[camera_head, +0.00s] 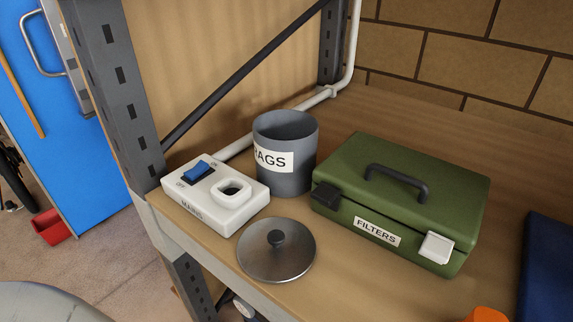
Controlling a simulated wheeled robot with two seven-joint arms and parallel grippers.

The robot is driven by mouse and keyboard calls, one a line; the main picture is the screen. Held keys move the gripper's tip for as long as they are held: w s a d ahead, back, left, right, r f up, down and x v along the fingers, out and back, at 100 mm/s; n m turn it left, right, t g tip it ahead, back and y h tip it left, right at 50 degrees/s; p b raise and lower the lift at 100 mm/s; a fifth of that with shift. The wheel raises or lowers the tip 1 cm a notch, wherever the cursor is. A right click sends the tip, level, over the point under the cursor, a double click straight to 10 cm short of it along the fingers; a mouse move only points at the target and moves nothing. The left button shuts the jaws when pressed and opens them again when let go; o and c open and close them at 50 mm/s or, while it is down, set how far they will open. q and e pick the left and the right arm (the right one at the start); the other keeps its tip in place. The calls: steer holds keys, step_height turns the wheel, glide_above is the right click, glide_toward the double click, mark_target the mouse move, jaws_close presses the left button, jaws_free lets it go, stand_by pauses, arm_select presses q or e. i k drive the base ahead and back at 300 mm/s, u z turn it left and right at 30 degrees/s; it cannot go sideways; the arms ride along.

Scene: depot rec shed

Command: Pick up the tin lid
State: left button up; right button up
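Neither of my grippers shows in the head view.
A white switch box (217,211) with a blue rocker sits left of the lid. A green filters box (400,200) with a dark handle stands to the right. An orange thing (487,315) and a dark blue thing (546,270) are at the lower right. A grey upright post (112,95) bounds the shelf's left.

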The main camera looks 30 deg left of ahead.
mark_target(276, 249)
steer(key=u, duration=1.05)
